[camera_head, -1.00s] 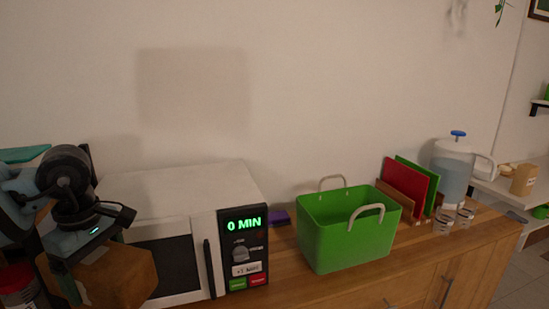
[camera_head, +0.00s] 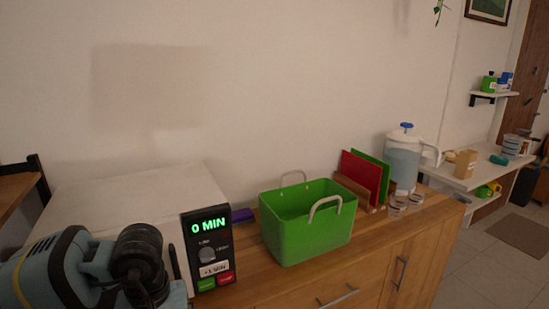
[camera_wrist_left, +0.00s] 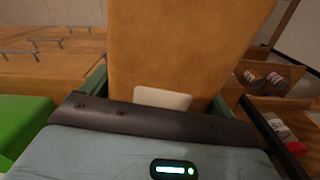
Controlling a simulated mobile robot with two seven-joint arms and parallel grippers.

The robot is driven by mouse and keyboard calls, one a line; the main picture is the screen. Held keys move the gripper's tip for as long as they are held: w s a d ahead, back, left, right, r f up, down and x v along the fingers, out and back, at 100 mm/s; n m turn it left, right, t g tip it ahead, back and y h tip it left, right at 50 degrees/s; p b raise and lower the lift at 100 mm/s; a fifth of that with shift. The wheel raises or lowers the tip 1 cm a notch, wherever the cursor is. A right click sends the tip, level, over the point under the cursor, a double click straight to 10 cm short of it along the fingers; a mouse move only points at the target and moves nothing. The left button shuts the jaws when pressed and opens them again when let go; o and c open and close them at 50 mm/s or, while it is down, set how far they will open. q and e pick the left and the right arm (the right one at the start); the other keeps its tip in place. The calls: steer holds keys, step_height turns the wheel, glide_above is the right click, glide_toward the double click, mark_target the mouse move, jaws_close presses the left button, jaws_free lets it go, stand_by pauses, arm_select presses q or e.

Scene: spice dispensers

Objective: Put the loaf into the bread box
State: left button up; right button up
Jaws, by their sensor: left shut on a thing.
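The loaf is a large brown-orange block (camera_wrist_left: 185,45) that fills the upper middle of the left wrist view. My left gripper (camera_wrist_left: 175,92) is shut on it, one finger on each side. In the head view my left arm comes in at the lower left, in front of the microwave; its fingers and the loaf are out of that frame. An open-topped green box (camera_head: 300,238) with two pale handles stands on the wooden counter right of the microwave; I cannot tell for certain that it is the bread box. My right gripper is not in view.
A white microwave (camera_head: 135,190) reading 0 MIN stands at left. Behind and right of the green box are a red board (camera_head: 360,175), a green board, a water dispenser (camera_head: 404,160) and small glasses (camera_head: 398,204). The wooden counter (camera_head: 375,238) is bare at its front right.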

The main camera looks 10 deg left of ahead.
arm_select(q)
steer(key=d+m, duration=0.6)
steer(key=d, duration=0.1)
steer(key=shift+w+d, duration=0.2)
steer(key=shift+w, duration=0.15)
steer(key=shift+f, duration=0.15)
stand_by(0.6)
